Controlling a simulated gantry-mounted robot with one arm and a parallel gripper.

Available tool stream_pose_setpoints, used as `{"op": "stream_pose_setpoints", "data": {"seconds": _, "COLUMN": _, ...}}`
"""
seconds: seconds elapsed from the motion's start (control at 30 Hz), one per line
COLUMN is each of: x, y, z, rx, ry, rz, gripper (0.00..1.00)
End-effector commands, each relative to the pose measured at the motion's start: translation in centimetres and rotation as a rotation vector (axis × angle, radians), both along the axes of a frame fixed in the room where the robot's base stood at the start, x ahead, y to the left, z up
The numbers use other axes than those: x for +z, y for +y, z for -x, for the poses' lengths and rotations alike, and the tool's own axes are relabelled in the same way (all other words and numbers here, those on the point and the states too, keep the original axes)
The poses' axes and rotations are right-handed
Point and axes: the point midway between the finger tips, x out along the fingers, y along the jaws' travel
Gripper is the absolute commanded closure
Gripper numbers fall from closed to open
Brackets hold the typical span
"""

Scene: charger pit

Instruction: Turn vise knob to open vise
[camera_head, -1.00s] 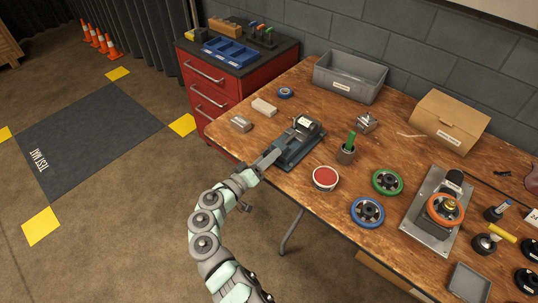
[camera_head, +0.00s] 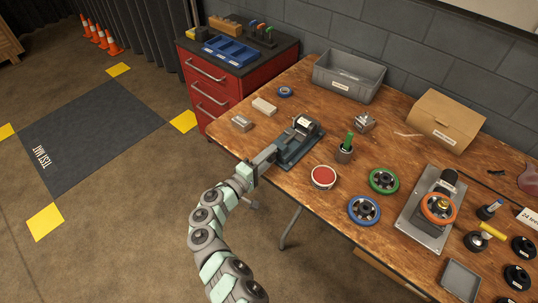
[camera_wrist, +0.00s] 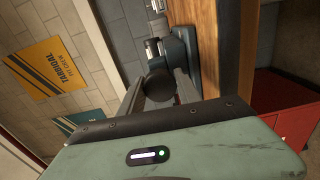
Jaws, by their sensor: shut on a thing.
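The dark vise (camera_head: 300,141) sits at the table's front-left edge, with a pale block in its jaws. Its round black knob (camera_wrist: 163,82) shows in the wrist view, between the two fingers of my gripper (camera_wrist: 160,90). The gripper is shut on the knob, one finger on each side. In the head view my gripper (camera_head: 265,157) reaches the front end of the vise from beyond the table edge, and the knob is hidden there. The vise body also shows in the wrist view (camera_wrist: 181,48), beyond the knob.
A red drawer cabinet (camera_head: 222,96) stands behind-left. Open floor lies before the table.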

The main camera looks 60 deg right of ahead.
Motion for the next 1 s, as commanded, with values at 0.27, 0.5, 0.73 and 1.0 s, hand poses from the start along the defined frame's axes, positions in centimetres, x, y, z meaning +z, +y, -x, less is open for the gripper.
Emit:
{"op": "stream_pose_setpoints", "data": {"seconds": 0.27, "x": -0.03, "y": 0.0, "z": 0.02, "rx": -0.001, "ry": 0.028, "rz": -0.009, "gripper": 1.0}}
{"op": "stream_pose_setpoints", "data": {"seconds": 0.5, "x": -0.02, "y": -0.01, "z": 0.01, "rx": -0.001, "ry": 0.027, "rz": -0.008, "gripper": 1.0}}
{"op": "stream_pose_setpoints", "data": {"seconds": 0.73, "x": -0.01, "y": -0.01, "z": -0.01, "rx": 0.0, "ry": 0.027, "rz": -0.008, "gripper": 0.46}}
{"op": "stream_pose_setpoints", "data": {"seconds": 1.0, "x": 0.0, "y": -0.01, "z": -0.02, "rx": 0.0, "ry": 0.026, "rz": -0.008, "gripper": 0.39}}
